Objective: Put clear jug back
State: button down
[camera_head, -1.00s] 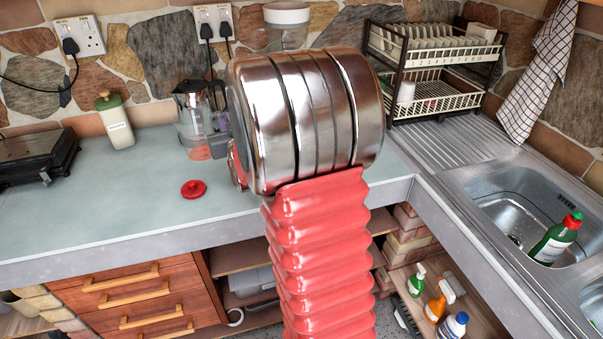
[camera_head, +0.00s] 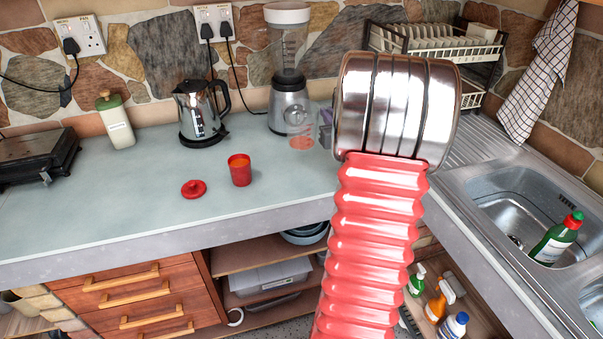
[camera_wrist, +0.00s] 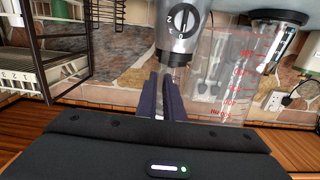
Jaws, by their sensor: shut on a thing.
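The clear jug (camera_head: 300,128) is see-through with red markings. In the head view it is just left of my arm's end, in front of the blender's base. My gripper (camera_head: 325,128) is mostly hidden behind my arm there; only a bit of a purple-grey finger shows at the jug's right side. In the wrist view the jug (camera_wrist: 232,75) is beside the dark fingers (camera_wrist: 162,95), which are shut on it. The grip point is partly hidden. I cannot tell whether the jug's bottom touches the worktop.
The blender (camera_head: 288,100) stands behind the jug. A kettle (camera_head: 198,115), red cup (camera_head: 240,170), red lid (camera_head: 193,189) and green-topped canister (camera_head: 117,122) are on the worktop (camera_head: 120,200). A dish rack (camera_head: 430,50) and sink (camera_head: 520,215) are to the right.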

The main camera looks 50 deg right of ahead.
jog(key=shift+s+d, duration=0.25)
jog(key=shift+s, duration=0.1)
jog(key=shift+f, duration=0.1)
notch_tip(320, 180, down, 6)
dwell(0.4)
jog(key=shift+f, duration=0.15)
jog(key=shift+f, duration=1.9)
jog(key=c, duration=1.9)
grip_release()
jog(key=shift+o, duration=0.2)
